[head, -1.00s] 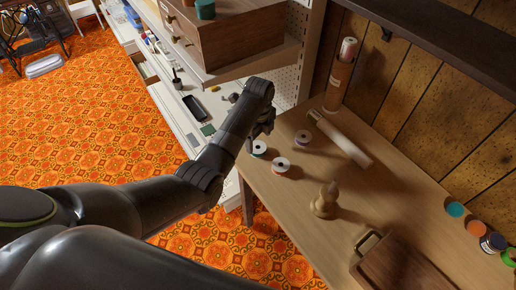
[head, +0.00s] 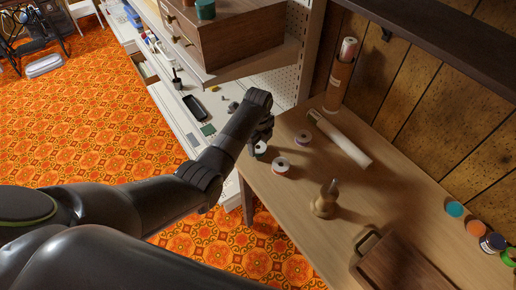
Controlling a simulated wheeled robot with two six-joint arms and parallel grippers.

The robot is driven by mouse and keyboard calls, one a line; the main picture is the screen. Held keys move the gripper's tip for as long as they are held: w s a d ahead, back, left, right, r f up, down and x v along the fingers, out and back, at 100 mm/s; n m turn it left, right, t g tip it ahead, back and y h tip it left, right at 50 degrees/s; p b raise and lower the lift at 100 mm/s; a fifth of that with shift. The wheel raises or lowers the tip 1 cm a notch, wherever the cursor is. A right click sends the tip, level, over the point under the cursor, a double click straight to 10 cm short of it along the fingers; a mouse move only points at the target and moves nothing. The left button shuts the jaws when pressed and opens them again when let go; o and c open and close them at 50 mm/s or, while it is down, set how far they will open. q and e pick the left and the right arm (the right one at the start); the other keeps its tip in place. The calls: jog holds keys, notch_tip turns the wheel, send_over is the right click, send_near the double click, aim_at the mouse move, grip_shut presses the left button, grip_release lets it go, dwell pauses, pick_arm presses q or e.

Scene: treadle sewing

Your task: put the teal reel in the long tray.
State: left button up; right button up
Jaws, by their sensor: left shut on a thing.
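My left gripper (head: 262,137) reaches over the near left corner of the wooden table, pointing down, and is shut on a small white-flanged reel (head: 260,149). The reel's thread looks teal, but the fingers partly cover it. Whether it still touches the table is hard to tell. Two similar reels, a red one (head: 281,170) and a purplish one (head: 302,138), stand close by on the table. I cannot pick out the long tray with certainty; a long pale piece (head: 343,140) lies on the table behind the reels. My right gripper is not in view.
A wooden finial-like piece (head: 325,201) and a brown case with a handle (head: 396,268) are on the table. Several coloured pots (head: 476,229) line the right side. A cardboard tube (head: 338,83) stands at the back. A dark tray-like item (head: 193,107) lies on the white counter.

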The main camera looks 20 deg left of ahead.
pick_arm(q)
notch_tip(320, 180, up, 10)
jog(key=shift+d, duration=0.1)
dwell(0.5)
